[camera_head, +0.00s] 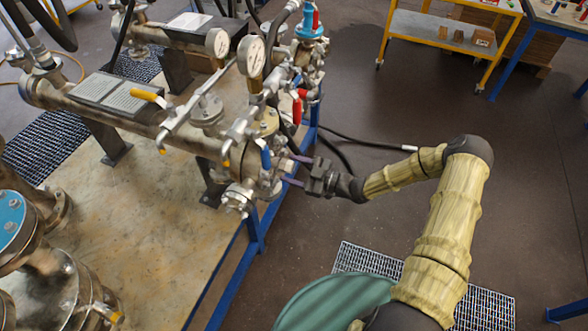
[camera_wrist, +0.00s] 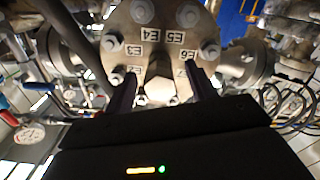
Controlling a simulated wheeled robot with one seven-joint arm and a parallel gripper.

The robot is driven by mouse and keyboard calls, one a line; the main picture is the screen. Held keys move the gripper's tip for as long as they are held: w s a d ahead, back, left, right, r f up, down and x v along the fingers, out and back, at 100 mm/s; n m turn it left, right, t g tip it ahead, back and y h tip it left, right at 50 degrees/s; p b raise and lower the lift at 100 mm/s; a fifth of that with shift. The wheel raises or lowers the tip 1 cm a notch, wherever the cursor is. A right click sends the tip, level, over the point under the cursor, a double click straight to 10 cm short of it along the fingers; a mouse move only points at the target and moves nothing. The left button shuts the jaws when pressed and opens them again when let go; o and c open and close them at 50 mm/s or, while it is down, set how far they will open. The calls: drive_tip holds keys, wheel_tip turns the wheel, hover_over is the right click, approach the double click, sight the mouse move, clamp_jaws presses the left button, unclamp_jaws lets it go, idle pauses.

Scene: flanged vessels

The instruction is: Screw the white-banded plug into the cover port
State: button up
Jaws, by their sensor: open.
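My gripper (camera_head: 288,171) is open, its two dark fingers pointing left at the end flange of the horizontal vessel. In the wrist view the round metal cover (camera_wrist: 160,45) has bolts around its rim and labels such as E3, E4, E5 and E6. A pale hex-shaped fitting (camera_wrist: 157,91) sits low on the cover, between my two fingers in the picture. I cannot tell whether it is the plug or part of the port, and no white band shows on it. Whether the fingers touch it is not clear.
Pressure gauges (camera_head: 251,57), valves and pipes crowd the vessel (camera_head: 130,112). A blue-framed bench (camera_head: 150,235) carries it. A black hose with a white end (camera_head: 409,148) lies behind my arm. A yellow cart (camera_head: 440,38) stands at the back. Floor right of the bench is mostly clear.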

drive_tip(key=b+v, duration=0.3)
drive_tip(key=v, duration=1.4)
drive_tip(key=shift+d+b, duration=0.15)
drive_tip(key=shift+b, duration=0.15)
drive_tip(key=shift+s, duration=0.1)
drive_tip(key=shift+c, duration=0.4)
